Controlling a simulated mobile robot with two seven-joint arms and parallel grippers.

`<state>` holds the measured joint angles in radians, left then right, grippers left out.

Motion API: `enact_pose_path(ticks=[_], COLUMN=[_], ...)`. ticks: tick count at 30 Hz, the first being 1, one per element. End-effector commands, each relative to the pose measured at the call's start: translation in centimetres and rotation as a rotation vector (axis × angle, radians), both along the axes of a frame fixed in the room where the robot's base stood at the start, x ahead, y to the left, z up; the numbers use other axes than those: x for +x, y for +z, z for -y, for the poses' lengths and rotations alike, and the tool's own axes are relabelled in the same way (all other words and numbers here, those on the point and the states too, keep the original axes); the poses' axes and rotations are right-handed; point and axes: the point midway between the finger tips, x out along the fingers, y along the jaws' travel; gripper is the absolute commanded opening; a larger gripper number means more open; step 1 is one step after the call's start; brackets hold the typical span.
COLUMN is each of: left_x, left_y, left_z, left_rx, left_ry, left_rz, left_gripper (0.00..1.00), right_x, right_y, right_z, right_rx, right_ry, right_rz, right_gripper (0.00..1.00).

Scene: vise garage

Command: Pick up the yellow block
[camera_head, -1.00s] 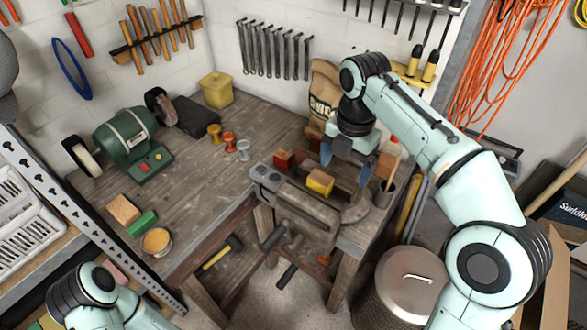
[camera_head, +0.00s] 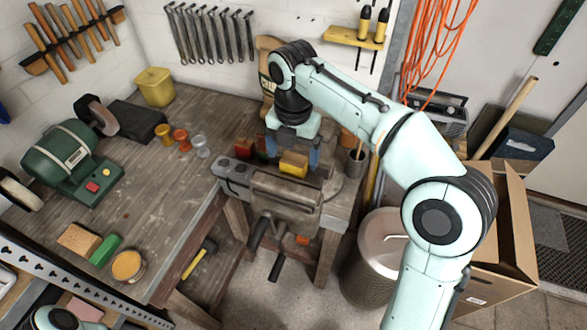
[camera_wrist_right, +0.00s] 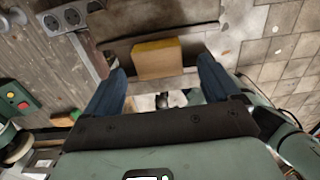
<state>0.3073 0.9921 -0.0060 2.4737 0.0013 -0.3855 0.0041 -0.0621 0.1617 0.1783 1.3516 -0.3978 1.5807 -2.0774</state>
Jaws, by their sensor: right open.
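The yellow block (camera_head: 293,163) sits at the top of the grey bench vise (camera_head: 285,190), near the right corner of the workbench (camera_head: 150,185). My right gripper (camera_head: 292,152) is open, pointing down, with one blue finger on each side of the block in the head view. In the right wrist view, the block (camera_wrist_right: 157,58) lies ahead between the two fingertips (camera_wrist_right: 161,68), with a gap on each side. I see no finger touching it. Only a bit of my left arm shows at the bottom left; its gripper is out of view.
A red block (camera_head: 244,148) is just left of the right gripper. A holder cup (camera_head: 355,162) stands on its right. Several small spools (camera_head: 181,140) and a green grinder (camera_head: 72,160) are farther left. A metal bin (camera_head: 375,255) stands on the floor. The bench's middle is clear.

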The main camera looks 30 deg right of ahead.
Motion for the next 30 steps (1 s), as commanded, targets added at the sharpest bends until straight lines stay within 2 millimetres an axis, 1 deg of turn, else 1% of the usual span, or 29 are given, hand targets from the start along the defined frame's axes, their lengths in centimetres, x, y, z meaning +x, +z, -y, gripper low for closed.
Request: enact_pose_path(ticks=[2,6,10,14,20,21,23,24,25,26,27,30], left_x=[-0.1,-0.7,-1.0,-1.1,-1.0,-1.0,-1.0,-1.0,-1.0,-1.0,-1.0,-1.0], left_y=[-0.2,-1.0,-1.6,-1.7,-1.6,-1.6,-1.6,-1.6,-1.6,-1.6,-1.6,-1.6], left_z=[0.0,0.0,0.0,0.0,0.0,0.0,0.0,0.0,0.0,0.0,0.0,0.0], left_rx=[0.000,0.000,0.001,0.001,0.001,0.001,0.001,0.001,0.001,0.001,0.001,0.001], left_ry=[0.000,0.000,0.001,0.000,0.000,0.000,0.000,0.000,0.000,0.000,0.000,0.000], left_rz=[-0.001,-0.007,-0.011,-0.011,-0.011,-0.011,-0.011,-0.011,-0.011,-0.011,-0.011,-0.011], left_gripper=[0.95,0.95,0.95,0.95,0.95,0.95,0.95,0.95,0.95,0.95,0.95,0.95], right_x=[0.0,-0.2,-0.3,-0.2,-0.2,-0.2,-0.2,-0.1,-0.1,-0.1,-0.1,-0.1], right_y=[-0.6,-2.8,-4.5,-5.2,-5.1,-5.1,-5.1,-5.1,-5.1,-5.1,-5.1,-5.1], right_z=[0.0,-0.2,-0.2,-0.2,-0.2,-0.2,-0.2,-0.2,-0.2,-0.2,-0.2,-0.2], right_rx=[0.000,0.000,-0.001,0.001,0.000,0.000,0.000,0.000,0.000,0.000,0.001,0.001], right_ry=[-0.001,-0.001,-0.001,-0.001,-0.001,-0.001,-0.001,-0.001,-0.001,-0.001,-0.001,-0.001], right_rz=[0.000,-0.004,-0.002,0.001,0.001,0.001,0.001,0.001,0.001,0.001,0.002,0.002], right_gripper=[0.89,0.89,0.89,0.89,0.89,0.76,0.57,0.44,0.34,0.33,0.28,0.28])
